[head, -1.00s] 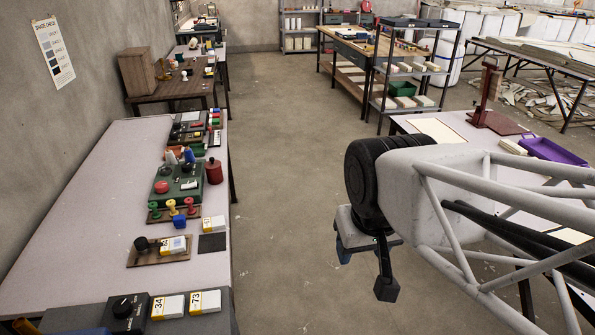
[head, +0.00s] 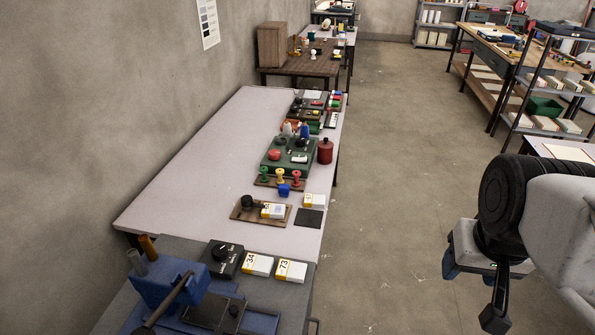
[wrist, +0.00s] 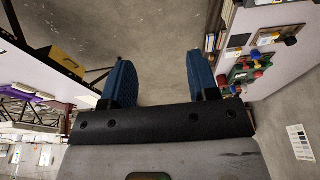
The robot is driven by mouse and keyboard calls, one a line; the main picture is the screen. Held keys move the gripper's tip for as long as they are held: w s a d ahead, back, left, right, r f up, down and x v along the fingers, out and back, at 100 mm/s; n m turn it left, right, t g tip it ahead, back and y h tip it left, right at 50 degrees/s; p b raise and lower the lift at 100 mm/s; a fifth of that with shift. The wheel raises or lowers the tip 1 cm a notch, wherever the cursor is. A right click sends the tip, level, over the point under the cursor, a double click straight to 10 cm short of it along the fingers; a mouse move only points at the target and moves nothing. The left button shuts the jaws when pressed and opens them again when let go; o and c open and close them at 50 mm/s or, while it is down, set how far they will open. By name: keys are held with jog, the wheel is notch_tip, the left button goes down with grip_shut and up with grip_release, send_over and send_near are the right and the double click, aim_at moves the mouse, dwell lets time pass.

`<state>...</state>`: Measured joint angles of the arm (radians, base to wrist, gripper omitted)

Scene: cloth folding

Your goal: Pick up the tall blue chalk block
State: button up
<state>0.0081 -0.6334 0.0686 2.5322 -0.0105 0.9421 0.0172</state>
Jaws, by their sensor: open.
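A small blue block (head: 284,190) sits on the long left table, just in front of the coloured spools. It looks like chalk, but at this size I cannot be sure of its height or that it is the tall one. A blue upright piece (head: 304,131) stands farther back by the green box. My gripper (head: 472,292) is open and empty over the floor, well to the right of the table. In the wrist view its two blue fingers (wrist: 161,78) are spread apart with only floor between them.
The long table (head: 190,170) also holds a dark square pad (head: 309,217), a wooden tray (head: 243,212), a green box (head: 273,165) and a red canister (head: 325,151). A blue machine (head: 165,282) stands at the near end. The aisle floor (head: 400,170) is clear.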

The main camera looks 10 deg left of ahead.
jog(key=shift+c, duration=1.2)
jog(key=w+a+r+n, duration=0.1)
jog(key=w+a+n, duration=0.2)
jog(key=w, duration=0.6)
jog(key=w+a+r+n, duration=0.15)
jog(key=w+a, duration=0.25)
jog(key=w, duration=0.5)
jog(key=n+g, duration=0.3)
jog(key=n, duration=1.1)
send_over(283, 186)
jog(key=shift+m, duration=0.25)
jog(key=f, duration=2.9)
jog(key=shift+s+d+f, duration=0.1)
jog(key=shift+s+d, duration=0.05)
jog(key=shift+d, duration=0.15)
jog(key=shift+a+f, duration=0.3)
jog(key=shift+a, duration=0.05)
